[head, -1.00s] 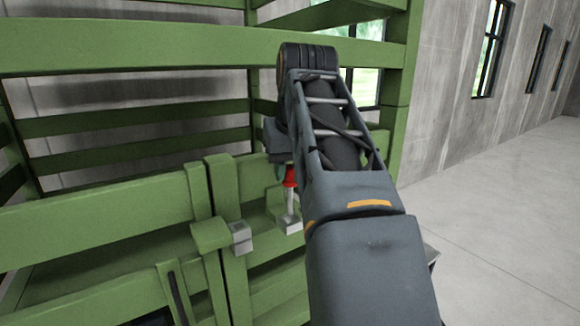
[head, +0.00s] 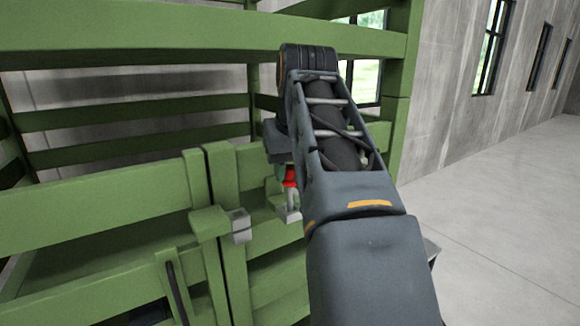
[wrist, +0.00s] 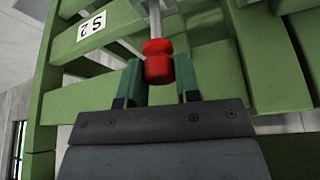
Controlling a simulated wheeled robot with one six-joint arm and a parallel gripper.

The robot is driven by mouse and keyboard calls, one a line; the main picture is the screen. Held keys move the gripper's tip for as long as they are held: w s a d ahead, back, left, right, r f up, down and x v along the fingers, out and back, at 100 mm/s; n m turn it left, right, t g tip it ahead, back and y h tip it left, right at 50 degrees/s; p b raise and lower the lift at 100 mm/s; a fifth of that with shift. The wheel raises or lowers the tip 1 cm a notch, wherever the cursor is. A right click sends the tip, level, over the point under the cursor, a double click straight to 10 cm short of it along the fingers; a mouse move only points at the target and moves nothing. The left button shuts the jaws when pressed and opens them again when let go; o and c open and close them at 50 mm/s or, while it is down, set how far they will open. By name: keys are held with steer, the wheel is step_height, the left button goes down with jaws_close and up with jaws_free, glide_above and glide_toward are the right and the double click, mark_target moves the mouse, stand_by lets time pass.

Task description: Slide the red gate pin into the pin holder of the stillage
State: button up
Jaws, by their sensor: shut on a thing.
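The red gate pin (head: 290,177) has a red head and a pale metal shaft. In the wrist view its red head (wrist: 157,62) sits between the green fingertips of my gripper (wrist: 159,75), which is shut on it. The shaft runs away from the fingers toward the top edge. In the head view my arm hides most of the gripper. A small grey metal fitting (head: 288,214), which looks like the pin holder, is just below the red head on the green stillage (head: 90,220). I cannot tell whether the shaft tip is inside it.
A grey metal block (head: 241,226) and a green latch bracket (head: 208,222) sit left of the pin on the gate. Green rails (head: 180,45) cross above and behind my arm. A white label (wrist: 91,27) marks one board. Bare floor (head: 490,210) lies to the right.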

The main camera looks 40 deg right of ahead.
mark_target(292, 186)
steer(key=shift+f+b, duration=2.1)
steer(key=shift+f, duration=0.45)
steer(key=o, duration=1)
steer(key=p+v, duration=0.3)
steer(key=v, duration=1.1)
steer(key=shift+p, duration=0.3)
steer(key=shift+f, duration=0.1)
